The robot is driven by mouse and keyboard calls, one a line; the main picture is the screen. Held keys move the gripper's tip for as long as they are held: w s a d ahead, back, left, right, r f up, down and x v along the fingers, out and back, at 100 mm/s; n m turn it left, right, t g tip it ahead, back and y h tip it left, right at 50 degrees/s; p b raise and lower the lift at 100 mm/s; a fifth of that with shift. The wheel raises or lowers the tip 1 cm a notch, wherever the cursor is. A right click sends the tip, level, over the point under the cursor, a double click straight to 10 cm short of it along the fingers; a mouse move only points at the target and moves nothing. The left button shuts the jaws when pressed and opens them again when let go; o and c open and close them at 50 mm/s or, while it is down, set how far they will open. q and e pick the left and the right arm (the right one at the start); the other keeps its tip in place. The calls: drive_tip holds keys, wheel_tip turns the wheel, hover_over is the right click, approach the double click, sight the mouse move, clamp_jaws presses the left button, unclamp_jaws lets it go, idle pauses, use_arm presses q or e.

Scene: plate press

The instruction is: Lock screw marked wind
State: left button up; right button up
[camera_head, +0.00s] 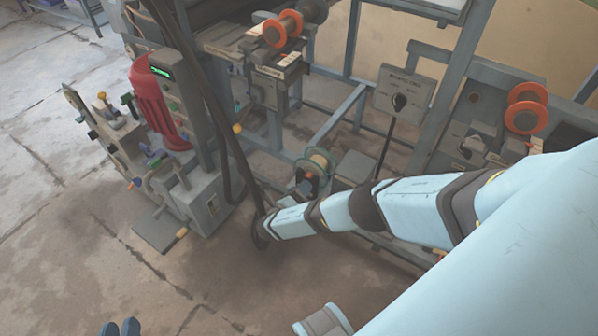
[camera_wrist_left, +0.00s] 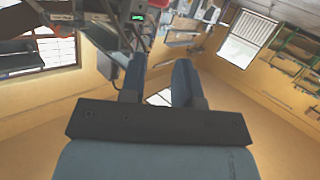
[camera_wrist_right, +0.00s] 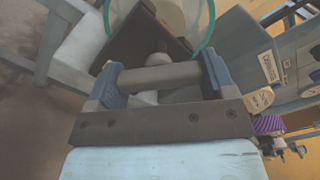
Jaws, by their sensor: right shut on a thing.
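My right gripper (camera_wrist_right: 160,68) has its two blue fingers at either end of a short grey bar (camera_wrist_right: 160,78) and is shut on it.
In the right wrist view a pale tag (camera_wrist_right: 259,100) and a purple knurled knob (camera_wrist_right: 268,125) sit right of the fingers. A red machine (camera_head: 160,100), a grey selector panel (camera_head: 402,95) and orange spools (camera_head: 282,28) stand around. The floor at lower left is clear.

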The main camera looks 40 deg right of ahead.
drive_tip(key=shift+m, duration=1)
drive_tip(key=m, duration=0.2)
drive_tip(key=shift+f+m, duration=0.1)
drive_tip(key=shift+m, duration=0.2)
drive_tip(key=m, duration=0.3)
drive_tip(key=shift+w+a+m, duration=0.1)
drive_tip(key=shift+m, duration=0.2)
use_arm(q)
drive_tip(key=shift+a+f, duration=0.1)
drive_tip(key=shift+f, duration=0.1)
use_arm(e)
drive_tip(key=shift+m, duration=1.4)
use_arm(q)
drive_tip(key=shift+r, duration=0.1)
use_arm(e)
drive_tip(key=o, duration=0.9)
